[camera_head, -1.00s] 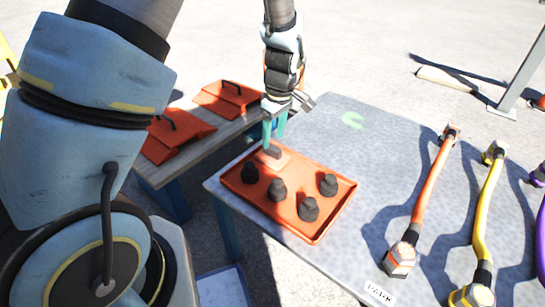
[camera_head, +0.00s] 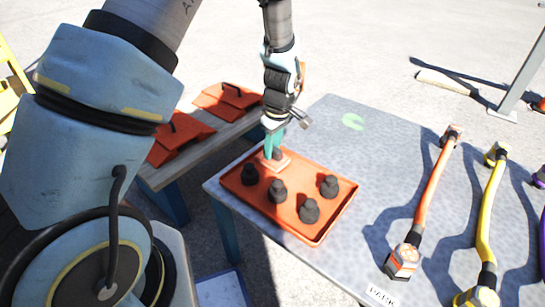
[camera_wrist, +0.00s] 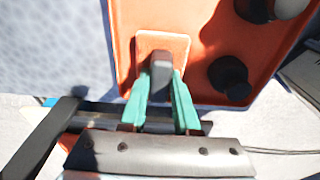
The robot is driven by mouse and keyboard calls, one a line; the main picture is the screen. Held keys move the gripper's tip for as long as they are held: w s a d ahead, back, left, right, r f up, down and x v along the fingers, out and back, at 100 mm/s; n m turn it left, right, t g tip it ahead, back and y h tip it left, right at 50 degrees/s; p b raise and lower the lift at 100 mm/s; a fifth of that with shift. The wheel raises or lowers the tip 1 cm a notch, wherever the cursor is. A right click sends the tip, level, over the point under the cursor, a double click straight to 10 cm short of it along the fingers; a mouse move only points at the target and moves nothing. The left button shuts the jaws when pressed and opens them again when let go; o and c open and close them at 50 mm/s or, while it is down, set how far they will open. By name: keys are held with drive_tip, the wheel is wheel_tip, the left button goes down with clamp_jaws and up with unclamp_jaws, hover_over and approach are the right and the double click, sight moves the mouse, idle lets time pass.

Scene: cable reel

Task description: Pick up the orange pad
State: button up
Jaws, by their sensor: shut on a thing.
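The orange pad (camera_head: 284,165) is a flat, pale orange square with a dark upright grip, at the back left corner of the orange tray (camera_head: 336,222). My gripper (camera_head: 274,154) comes down over it from above, its green fingers on the dark grip. In the wrist view, the pad (camera_wrist: 150,42) lies beyond the fingers, and my gripper (camera_wrist: 160,78) is shut on the grip from both sides. The fingers hide part of the pad. Whether the pad touches the tray floor I cannot tell.
Several dark knobs, one here (camera_head: 309,210), stand in the tray close to the pad.

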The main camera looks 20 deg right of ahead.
clamp_jaws()
wheel_tip(320, 180, up, 10)
drive_tip(key=shift+p, duration=1.05)
drive_tip(key=shift+o, duration=1.2)
unclamp_jaws()
clamp_jaws()
